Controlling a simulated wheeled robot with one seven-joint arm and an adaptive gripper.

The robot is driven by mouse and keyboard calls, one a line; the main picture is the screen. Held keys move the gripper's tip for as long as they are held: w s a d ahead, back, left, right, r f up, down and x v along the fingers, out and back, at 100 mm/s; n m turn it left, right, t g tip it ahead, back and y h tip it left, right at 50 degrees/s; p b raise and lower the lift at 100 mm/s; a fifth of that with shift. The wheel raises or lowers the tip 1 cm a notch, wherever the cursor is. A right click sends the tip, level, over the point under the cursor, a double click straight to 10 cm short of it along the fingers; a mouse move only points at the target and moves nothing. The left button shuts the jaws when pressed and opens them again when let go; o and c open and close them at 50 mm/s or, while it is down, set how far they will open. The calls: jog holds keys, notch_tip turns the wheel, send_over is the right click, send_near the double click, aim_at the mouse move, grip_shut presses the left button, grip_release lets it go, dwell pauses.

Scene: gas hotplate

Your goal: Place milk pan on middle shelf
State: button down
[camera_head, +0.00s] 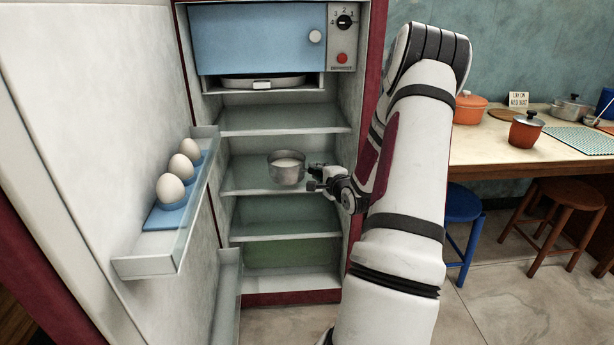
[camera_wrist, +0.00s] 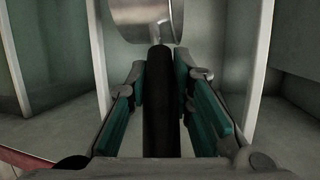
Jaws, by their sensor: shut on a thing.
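The milk pan (camera_head: 286,169) is a small round metal pan with white milk in it. It is inside the open fridge, upright, at the height of the middle shelf (camera_head: 244,183). I cannot tell whether its base touches the shelf. My gripper (camera_head: 318,179) comes in from the right and is shut on the pan's dark handle. The inner end of the handle is partly hidden by my gripper in the head view.
The open fridge door (camera_head: 110,100) is on the left, with several eggs (camera_head: 171,188) in its rack. An upper shelf (camera_head: 275,119) is above the pan and a lower shelf (camera_head: 280,217) below; both look empty. My arm passes close to the fridge's right edge (camera_head: 371,60). A table (camera_head: 500,140) stands right.

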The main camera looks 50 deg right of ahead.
jog(key=shift+s+d+f+b+x, duration=0.25)
jog(key=shift+b+x, duration=0.35)
jog(key=shift+x, duration=0.85)
jog(key=shift+s+a+f+b+x, duration=0.1)
jog(key=shift+f+b+x, duration=0.45)
jog(key=shift+x, duration=0.9)
jog(key=shift+s+d+f+b+x, duration=0.15)
jog(key=shift+b+x, duration=0.55)
jog(key=shift+x, duration=0.75)
jog(key=shift+f, duration=0.2)
jog(key=c, duration=1.4)
grip_release()
jog(key=shift+a, duration=0.1)
